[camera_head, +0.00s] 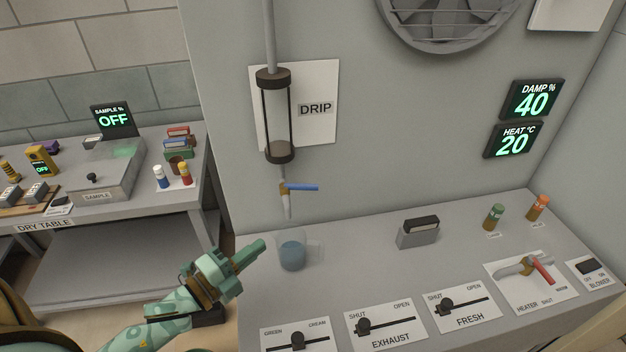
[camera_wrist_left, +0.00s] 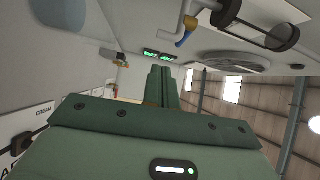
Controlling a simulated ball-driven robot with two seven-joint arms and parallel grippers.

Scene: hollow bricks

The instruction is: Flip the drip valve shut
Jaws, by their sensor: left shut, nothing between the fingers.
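The drip valve has a blue lever (camera_head: 303,187) on a brass body under a clear drip cylinder (camera_head: 277,115) on the wall. The lever lies roughly level, pointing right, across the downward spout. In the left wrist view the blue lever (camera_wrist_left: 184,39) shows near the top. A clear cup with bluish liquid (camera_head: 292,253) stands on the counter below the spout. My left gripper (camera_head: 262,246) is shut and empty, left of the cup and below the valve, apart from both. Its closed fingers (camera_wrist_left: 160,85) also show in the left wrist view. My right gripper is out of view.
The counter (camera_head: 360,270) carries sliders along its front, a red heater lever (camera_head: 543,271), a dark-topped block (camera_head: 418,232) and two small bottles at right. A DRIP sign (camera_head: 316,108) hangs behind the cylinder. The drying table (camera_head: 75,222) stands at left. Space before the valve is clear.

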